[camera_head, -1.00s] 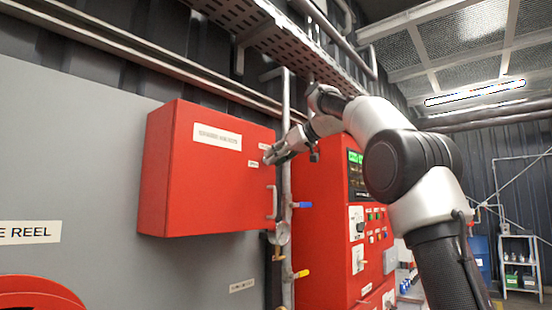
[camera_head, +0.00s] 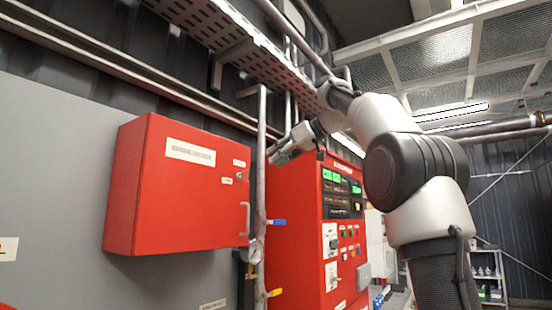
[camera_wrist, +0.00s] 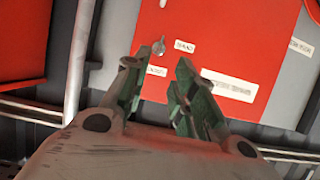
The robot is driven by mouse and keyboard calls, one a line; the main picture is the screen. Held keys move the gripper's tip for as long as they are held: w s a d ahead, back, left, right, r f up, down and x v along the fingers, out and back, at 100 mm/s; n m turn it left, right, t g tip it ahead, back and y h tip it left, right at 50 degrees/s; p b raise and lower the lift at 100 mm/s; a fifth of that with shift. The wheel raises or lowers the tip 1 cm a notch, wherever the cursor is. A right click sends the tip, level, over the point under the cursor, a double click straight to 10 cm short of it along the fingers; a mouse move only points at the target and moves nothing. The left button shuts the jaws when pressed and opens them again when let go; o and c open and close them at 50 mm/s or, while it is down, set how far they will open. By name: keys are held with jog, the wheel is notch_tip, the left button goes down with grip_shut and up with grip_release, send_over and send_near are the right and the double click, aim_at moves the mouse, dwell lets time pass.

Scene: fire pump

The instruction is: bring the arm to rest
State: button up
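My arm rises from the lower right of the head view and bends over to the left. My gripper (camera_head: 284,152) is small there, up near the top left corner of the red control panel and right of the red cabinet. In the wrist view my gripper (camera_wrist: 158,65) shows two greenish fingers standing apart with nothing between them. Beyond them is the red cabinet (camera_wrist: 222,45), upside down, with a lock (camera_wrist: 158,47) and white labels. The fingers appear clear of it.
The red wall cabinet (camera_head: 180,195) is shut. A vertical pipe (camera_head: 261,170) with blue- and yellow-handled valves runs beside it. The red control panel (camera_head: 300,235) has lit green displays. A perforated cable tray (camera_head: 245,40) hangs overhead. Shelves (camera_head: 488,275) stand far right.

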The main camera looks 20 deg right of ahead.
dwell(0.3)
jog(key=w+d+f+m+h, duration=0.25)
jog(key=d+f+m, duration=0.2)
jog(key=f, duration=0.55)
jog(key=s+d+f+m+g+h, duration=0.25)
jog(key=s+f, duration=0.25)
jog(key=f, duration=0.6)
jog(key=s+f+g+h, duration=0.1)
jog(key=s+f+g, duration=0.1)
jog(key=s+f, duration=1.1)
jog(key=s+f+g+h, duration=0.1)
jog(key=s+f+g, duration=0.1)
jog(key=s+f, duration=1.2)
jog(key=s, duration=0.5)
jog(key=shift+d+f+h, duration=0.2)
jog(key=shift+d+h, duration=0.2)
jog(key=shift+s, duration=0.1)
